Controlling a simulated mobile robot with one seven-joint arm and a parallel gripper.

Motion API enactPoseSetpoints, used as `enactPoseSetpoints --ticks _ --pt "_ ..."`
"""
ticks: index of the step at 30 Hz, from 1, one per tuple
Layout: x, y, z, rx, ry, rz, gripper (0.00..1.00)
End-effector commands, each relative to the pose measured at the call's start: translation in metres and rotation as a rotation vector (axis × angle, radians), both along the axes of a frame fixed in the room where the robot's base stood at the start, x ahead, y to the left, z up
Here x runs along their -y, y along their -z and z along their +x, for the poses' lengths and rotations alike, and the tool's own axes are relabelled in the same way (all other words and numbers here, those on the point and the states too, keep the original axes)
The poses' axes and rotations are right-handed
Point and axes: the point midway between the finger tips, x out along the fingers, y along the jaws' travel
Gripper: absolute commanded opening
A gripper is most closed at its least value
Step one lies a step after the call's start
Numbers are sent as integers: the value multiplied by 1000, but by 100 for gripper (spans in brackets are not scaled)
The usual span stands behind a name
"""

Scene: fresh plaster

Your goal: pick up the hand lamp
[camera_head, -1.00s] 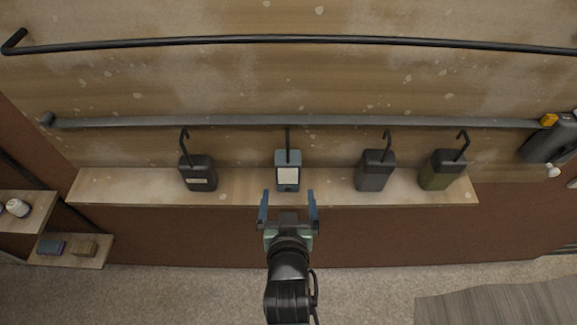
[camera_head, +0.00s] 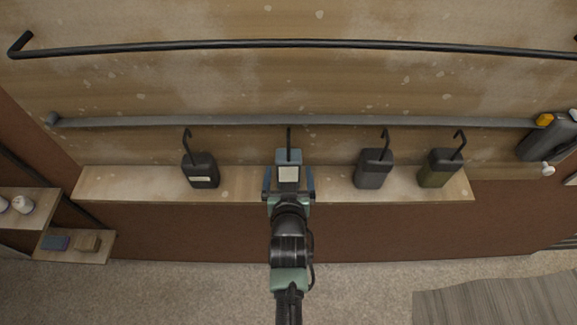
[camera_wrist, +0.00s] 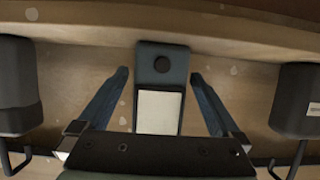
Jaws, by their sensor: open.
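The hand lamp appears to be the blue-grey body with a pale panel and a dark upright hook (camera_head: 288,156), standing on the wooden shelf (camera_head: 240,183). In the wrist view the gripper (camera_wrist: 160,76) shows a gap between each finger and the lamp. My gripper hides the lamp's lower part in the head view.
A dark labelled container (camera_head: 201,171) stands left of the lamp. A dark grey one (camera_head: 374,169) and an olive one (camera_head: 438,169) stand to the right, all hooked. A grey rail (camera_head: 230,121) runs behind. Shelf gaps beside the lamp are clear.

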Motion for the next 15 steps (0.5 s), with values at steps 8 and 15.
enactPoseSetpoints --ticks 8,15 --pt "0 0 0 0 0 0 75" --pt "0 0 0 -1 0 0 32"
